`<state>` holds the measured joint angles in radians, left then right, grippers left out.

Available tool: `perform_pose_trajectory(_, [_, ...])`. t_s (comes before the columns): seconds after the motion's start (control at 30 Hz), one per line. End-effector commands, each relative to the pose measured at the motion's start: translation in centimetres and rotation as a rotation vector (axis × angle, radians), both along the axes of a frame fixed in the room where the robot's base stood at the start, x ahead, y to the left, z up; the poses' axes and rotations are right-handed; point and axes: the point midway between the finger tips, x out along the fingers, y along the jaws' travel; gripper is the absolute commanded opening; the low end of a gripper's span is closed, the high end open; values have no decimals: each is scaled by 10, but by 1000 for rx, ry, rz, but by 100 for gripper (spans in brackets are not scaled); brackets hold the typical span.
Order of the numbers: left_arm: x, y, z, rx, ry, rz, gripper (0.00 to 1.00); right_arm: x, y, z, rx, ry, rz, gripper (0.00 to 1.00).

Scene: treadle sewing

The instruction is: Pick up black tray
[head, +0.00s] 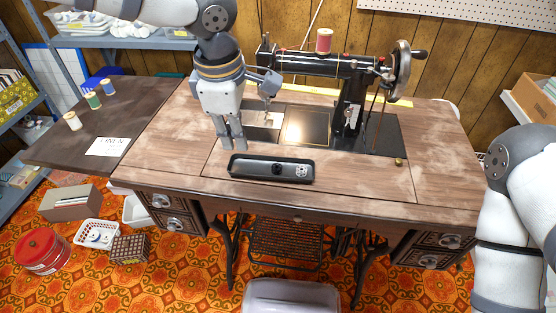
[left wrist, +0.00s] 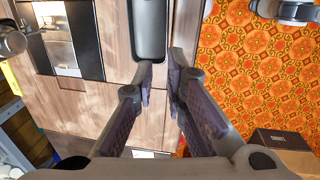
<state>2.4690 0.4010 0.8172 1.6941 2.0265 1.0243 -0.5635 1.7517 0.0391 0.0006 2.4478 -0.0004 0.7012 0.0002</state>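The black tray (head: 252,177) is a long, shallow, rounded box near the front of the wooden sewing table. It lies flat and holds a small black item and a silvery item towards its right end. My left gripper (head: 233,146) points down at the tray's left end, fingers a little apart with nothing visible between them. In the left wrist view the tray (left wrist: 149,30) runs up from near the fingertips (left wrist: 162,72); whether they touch it I cannot tell. My right arm shows at the right edge; its gripper is out of view.
The black sewing machine (head: 330,65) stands behind the tray, with a red spool (head: 324,41) on top. A dark side table (head: 60,145) at left bears spools and a paper label (head: 108,147). The wood right of the tray (head: 365,182) is clear.

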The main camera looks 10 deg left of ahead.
Motion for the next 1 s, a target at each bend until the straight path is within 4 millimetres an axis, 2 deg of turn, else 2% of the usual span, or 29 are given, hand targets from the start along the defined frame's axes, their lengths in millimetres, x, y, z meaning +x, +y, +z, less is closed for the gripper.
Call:
perform_pose_trajectory(0.03, [0, 0, -18, 4, 12, -2, 12, -5, 0, -3, 0, 16, 0, 48])
perform_pose_trajectory(0.1, [2, 0, -35, 4, 13, -2, 12, -8, 0, -5, -1, 26, 0, 48])
perform_pose_trajectory(0.37, [9, 4, -73, 5, 8, -2, 12, -11, 0, -8, -1, 35, 0, 48])
perform_pose_trajectory(0.53, [15, 9, -104, 5, 9, -3, 12, -13, 0, -10, -1, 43, 1, 48])
perform_pose_trajectory(0.63, [16, 9, -112, 5, 7, -4, 12, -14, 0, -11, -1, 45, 1, 48])
perform_pose_trajectory(0.83, [17, 9, -112, 4, 4, -3, 12, -13, 0, -11, -1, 43, 1, 48])
perform_pose_trajectory(0.9, [17, 9, -112, 5, 4, -4, 0, -13, 0, -11, -1, 43, 1, 48])
perform_pose_trajectory(1.0, [17, 9, -112, 5, 5, -4, 0, -13, 0, -11, -1, 43, 1, 48])
